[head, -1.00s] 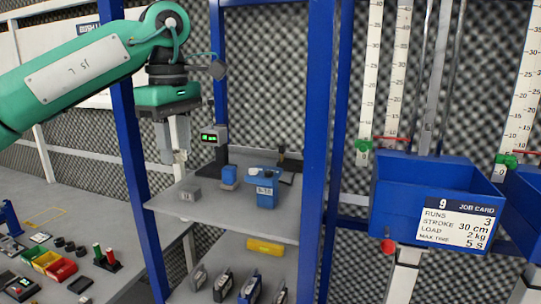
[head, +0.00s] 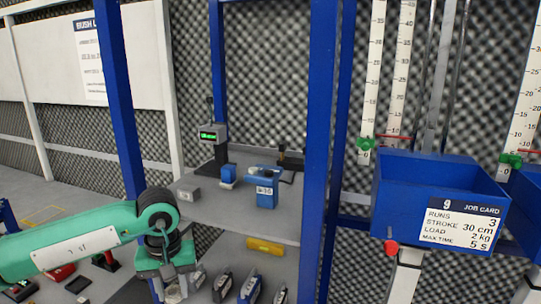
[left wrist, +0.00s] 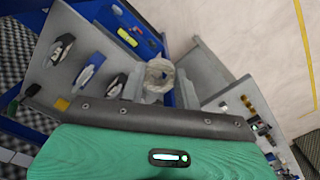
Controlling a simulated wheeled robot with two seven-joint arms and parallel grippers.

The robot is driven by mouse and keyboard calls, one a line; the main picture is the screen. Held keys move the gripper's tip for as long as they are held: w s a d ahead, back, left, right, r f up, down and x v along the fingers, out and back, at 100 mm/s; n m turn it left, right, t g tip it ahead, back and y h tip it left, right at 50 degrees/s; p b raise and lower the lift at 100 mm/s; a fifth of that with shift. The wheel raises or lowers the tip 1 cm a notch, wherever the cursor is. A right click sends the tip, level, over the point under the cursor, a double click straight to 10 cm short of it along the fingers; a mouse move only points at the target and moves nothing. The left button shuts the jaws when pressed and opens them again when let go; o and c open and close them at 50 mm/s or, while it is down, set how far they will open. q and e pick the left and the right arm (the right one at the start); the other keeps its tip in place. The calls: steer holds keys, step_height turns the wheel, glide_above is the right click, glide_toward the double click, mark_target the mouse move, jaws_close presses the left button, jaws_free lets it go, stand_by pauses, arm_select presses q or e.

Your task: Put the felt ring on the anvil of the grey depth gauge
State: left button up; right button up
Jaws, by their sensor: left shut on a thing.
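A pale, whitish ring (left wrist: 150,76), which looks like the felt ring, sits between the fingers of my left gripper (left wrist: 159,84) in the left wrist view. My left gripper (head: 178,290) is shut on it, low at the bottom of the head view, in front of the shelf unit and below its upper shelf. A grey gauge with a green-lit display (head: 213,133) stands on a dark column at the back left of the upper shelf; it looks like the depth gauge. Its anvil is too small to make out. My right gripper is in neither view.
Several handled items stand on the lower shelf. Blue posts (head: 120,110) frame the unit. A yellow item (head: 265,247) is below the shelf.

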arm_select(q)
steer(key=s+f+m, duration=0.3)
steer(key=s+f, duration=0.1)
steer(key=f, duration=0.2)
steer(key=shift+a+f, duration=0.25)
